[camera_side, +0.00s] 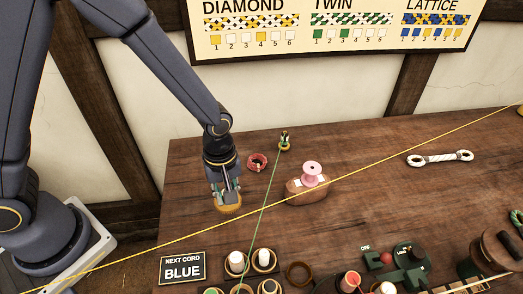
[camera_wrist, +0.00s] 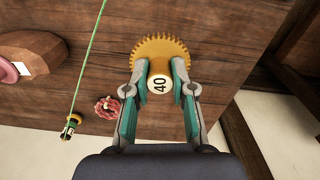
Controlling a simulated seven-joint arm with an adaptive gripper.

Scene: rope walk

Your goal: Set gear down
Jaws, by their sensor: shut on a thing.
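A yellow-brown toothed gear (camera_wrist: 161,52) has a pale hub marked 40. My gripper (camera_wrist: 160,84) is shut on that hub, with a finger on each side of it. In the side view the gear (camera_side: 228,207) is below my gripper (camera_side: 226,192), over the left part of the wooden table. I cannot tell whether the gear touches the table top or hangs just above it.
A wooden block with a pink spool (camera_side: 312,172) stands to the right. A red coil (camera_side: 257,162) lies behind. A green cord (camera_side: 266,200) and a yellow cord (camera_side: 400,149) cross the table. White spools (camera_side: 263,257) and a "NEXT CORD BLUE" sign (camera_side: 183,267) are in front.

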